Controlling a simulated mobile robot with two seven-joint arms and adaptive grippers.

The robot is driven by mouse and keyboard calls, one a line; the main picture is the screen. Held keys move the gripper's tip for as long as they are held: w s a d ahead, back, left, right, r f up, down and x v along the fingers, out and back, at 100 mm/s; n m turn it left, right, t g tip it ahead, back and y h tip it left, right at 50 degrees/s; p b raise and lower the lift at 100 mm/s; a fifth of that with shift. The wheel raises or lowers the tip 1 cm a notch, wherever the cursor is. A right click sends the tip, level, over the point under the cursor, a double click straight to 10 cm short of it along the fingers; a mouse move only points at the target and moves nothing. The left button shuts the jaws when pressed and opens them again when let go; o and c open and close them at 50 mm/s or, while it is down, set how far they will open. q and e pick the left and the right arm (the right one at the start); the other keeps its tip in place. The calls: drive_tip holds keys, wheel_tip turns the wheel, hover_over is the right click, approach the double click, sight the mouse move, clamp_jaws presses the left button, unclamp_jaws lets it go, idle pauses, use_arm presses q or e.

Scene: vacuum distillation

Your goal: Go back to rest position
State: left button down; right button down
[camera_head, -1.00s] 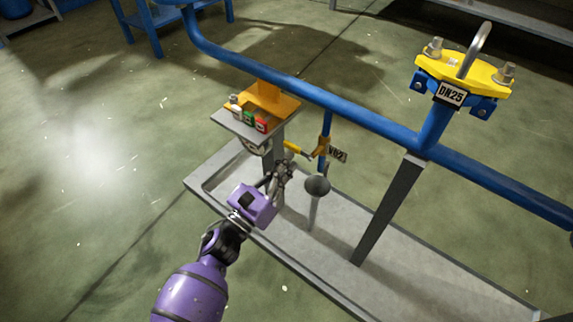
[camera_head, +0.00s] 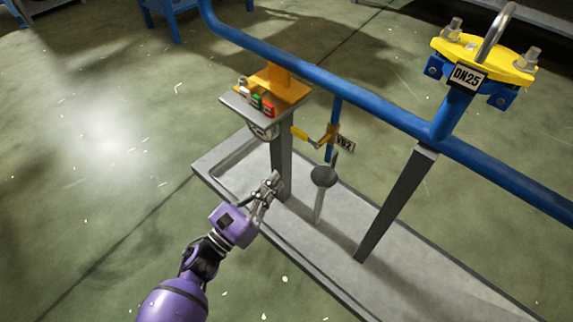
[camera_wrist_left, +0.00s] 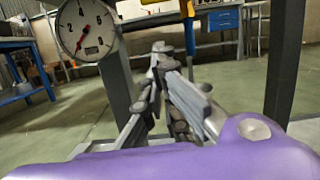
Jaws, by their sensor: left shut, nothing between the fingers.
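My left gripper (camera_head: 271,183) is on the purple arm that comes in from the lower left in the head view. It is shut and empty, in front of the grey post under the button shelf. In the left wrist view its fingers (camera_wrist_left: 160,55) are together, with nothing held between them. The right gripper is not in view.
A blue pipe (camera_head: 350,102) crosses above a grey tray (camera_head: 335,278). The shelf with buttons (camera_head: 262,104), a yellow-handled valve (camera_head: 325,138), a grey funnel (camera_head: 324,177) and a DN25 clamp (camera_head: 485,60) stand close by. A gauge (camera_wrist_left: 86,28) shows in the wrist view. Floor at left is clear.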

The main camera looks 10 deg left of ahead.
use_arm(q)
drive_tip(key=v, duration=0.2)
drive_tip(key=shift+s+a+f, duration=0.1)
drive_tip(key=shift+s+a, duration=0.1)
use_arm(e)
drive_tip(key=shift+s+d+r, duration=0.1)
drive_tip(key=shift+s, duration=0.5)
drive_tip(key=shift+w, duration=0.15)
